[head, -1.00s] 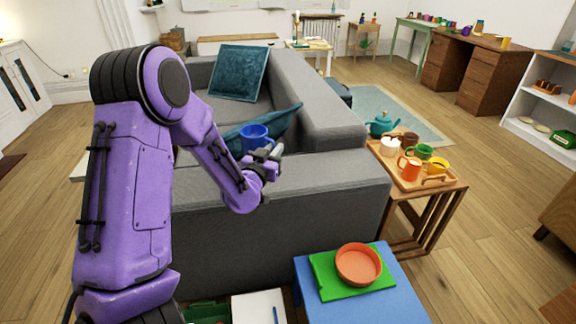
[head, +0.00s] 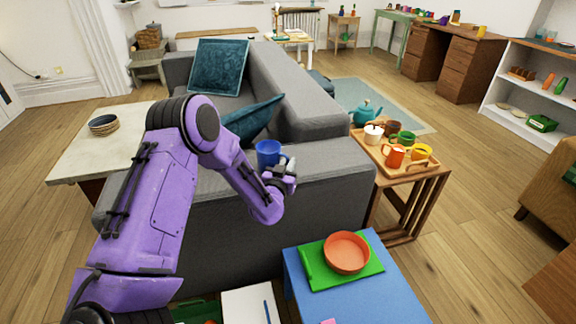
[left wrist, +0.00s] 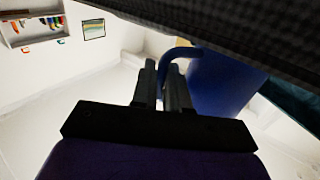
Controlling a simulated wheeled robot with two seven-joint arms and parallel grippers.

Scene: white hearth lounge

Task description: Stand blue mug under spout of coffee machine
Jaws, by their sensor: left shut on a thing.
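The blue mug (head: 268,153) is upright in the head view, in front of the grey sofa's back. My left gripper (head: 287,172) is shut on it, at its right side. In the left wrist view the fingers (left wrist: 163,85) close on the curved blue handle, with the blue mug body (left wrist: 222,82) to the right of them. No coffee machine or spout can be made out in these frames. My right gripper does not show.
The grey sofa (head: 322,155) lies right behind the mug. A wooden side table with a tray (head: 385,160) of several mugs and a teal teapot (head: 366,113) stand to the right. A blue table (head: 370,290) with an orange bowl (head: 346,251) is in front. Plates (head: 104,124) sit on a pale table at left.

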